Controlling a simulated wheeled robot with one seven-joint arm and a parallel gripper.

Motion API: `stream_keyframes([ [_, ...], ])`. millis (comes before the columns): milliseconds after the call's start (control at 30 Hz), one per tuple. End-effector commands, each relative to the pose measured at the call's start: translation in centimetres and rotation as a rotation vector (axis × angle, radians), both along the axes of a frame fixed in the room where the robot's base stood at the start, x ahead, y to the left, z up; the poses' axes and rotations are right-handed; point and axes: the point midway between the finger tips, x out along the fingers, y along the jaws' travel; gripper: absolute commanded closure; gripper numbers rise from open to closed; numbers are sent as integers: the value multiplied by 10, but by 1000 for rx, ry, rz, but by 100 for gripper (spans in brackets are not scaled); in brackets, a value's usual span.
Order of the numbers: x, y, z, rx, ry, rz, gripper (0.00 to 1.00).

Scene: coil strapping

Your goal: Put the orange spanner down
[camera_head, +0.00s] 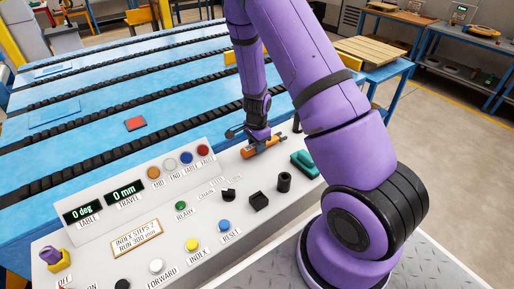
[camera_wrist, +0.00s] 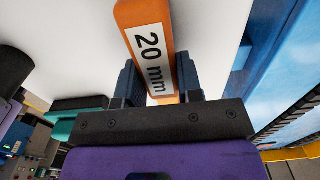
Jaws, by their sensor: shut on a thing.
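The orange spanner (camera_head: 262,146) shows in the head view at the end of my purple arm, over the far right part of the white control panel. In the wrist view the spanner (camera_wrist: 146,45) carries a white label reading "20 mm". My gripper (camera_wrist: 160,82) is shut on it, with one dark finger on each side. In the head view my gripper (camera_head: 258,138) hides part of the spanner. I cannot tell whether the spanner touches the panel surface.
The white panel (camera_head: 232,236) bears several coloured buttons and two displays. A teal object (camera_head: 305,163), a black cylinder (camera_head: 284,182) and a black block (camera_head: 259,201) stand near the spanner. Behind lies a blue table with black chain strips (camera_head: 75,133) and a red piece (camera_head: 135,123).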

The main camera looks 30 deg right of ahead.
Motion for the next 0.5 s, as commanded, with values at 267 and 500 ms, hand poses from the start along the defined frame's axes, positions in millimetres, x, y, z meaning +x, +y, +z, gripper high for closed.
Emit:
stream_keyframes([
  [267, 0, 0, -15, 1, 0, 0, 100],
  [500, 0, 0, -17, 1, 1, 0, 60],
])
